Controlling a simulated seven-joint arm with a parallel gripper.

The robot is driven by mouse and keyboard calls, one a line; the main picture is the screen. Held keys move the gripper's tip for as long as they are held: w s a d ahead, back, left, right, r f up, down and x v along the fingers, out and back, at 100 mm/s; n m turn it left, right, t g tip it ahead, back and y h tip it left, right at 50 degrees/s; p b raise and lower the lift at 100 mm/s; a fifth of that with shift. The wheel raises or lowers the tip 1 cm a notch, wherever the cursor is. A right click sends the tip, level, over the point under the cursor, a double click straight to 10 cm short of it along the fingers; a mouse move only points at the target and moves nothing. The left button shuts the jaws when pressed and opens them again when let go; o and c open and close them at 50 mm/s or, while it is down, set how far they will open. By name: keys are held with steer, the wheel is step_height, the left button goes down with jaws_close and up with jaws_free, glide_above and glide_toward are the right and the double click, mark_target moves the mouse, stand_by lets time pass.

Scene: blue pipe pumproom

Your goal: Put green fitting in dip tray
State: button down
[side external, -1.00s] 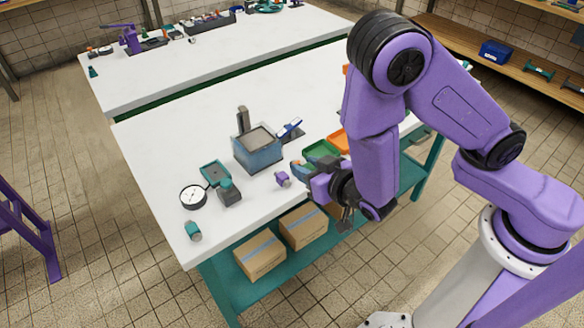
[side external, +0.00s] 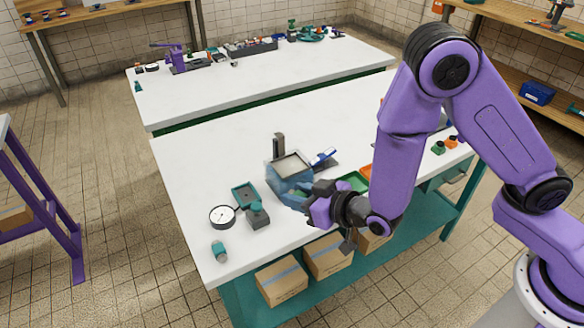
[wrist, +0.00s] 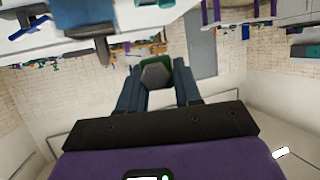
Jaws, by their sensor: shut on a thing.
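My gripper (wrist: 158,82) is shut on a green fitting (wrist: 156,66) with a grey hexagonal end, held between dark blue fingers in the wrist view. In the side view my gripper (side external: 305,198) is at the near right side of a blue, grey-topped box (side external: 284,188); its fingertips overlap the box there, and the fitting cannot be made out. I cannot tell whether they touch. A small teal tray (side external: 244,190) lies left of the box. A green tray (side external: 354,181) lies to its right, partly behind my gripper. Which of these is the dip tray is not clear.
A round gauge (side external: 222,216), a dark teal block (side external: 257,214) and a teal cylinder (side external: 219,251) are on the white table (side external: 185,190) at left. A dark upright post (side external: 279,147) and a blue-handled tool (side external: 323,157) stand by the box. The table's far left is clear.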

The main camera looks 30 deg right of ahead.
steer(key=w+r+n+g+y, duration=0.7)
steer(key=r+n+y, duration=0.1)
steer(key=n, duration=0.1)
steer(key=s+d+f+n+g+y, duration=0.15)
steer(key=d+n+g, duration=0.4)
steer(key=d, duration=0.65)
glide_above(289, 166)
steer(key=shift+g, duration=0.25)
steer(key=f, duration=0.9)
steer(key=shift+s, duration=0.4)
steer(key=shift+w+f, duration=0.2)
steer(key=shift+f, duration=0.05)
steer(key=shift+w+f, duration=0.1)
steer(key=shift+f, duration=1.55)
steer(key=shift+f, duration=0.1)
